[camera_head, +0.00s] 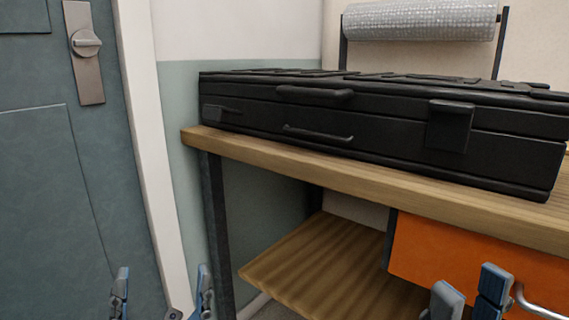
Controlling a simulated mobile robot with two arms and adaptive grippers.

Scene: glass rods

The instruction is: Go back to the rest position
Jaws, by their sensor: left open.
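My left gripper (162,293) is at the bottom left edge of the head view, in front of the grey-blue door. Its two blue-grey fingers stand wide apart with nothing between them. My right gripper (469,293) is at the bottom right edge, in front of the orange drawer of the workbench. Its two fingertips are apart, with a narrower gap seen at an angle, and no object shows between them. The lower parts of both grippers are cut off by the frame.
A wooden workbench (300,166) with a lower shelf (315,262) stands at the right. A closed black case (370,125) lies on its top. The orange drawer (455,257) has a metal handle. A wrapped roll (420,20) hangs behind. The door (40,190) is shut.

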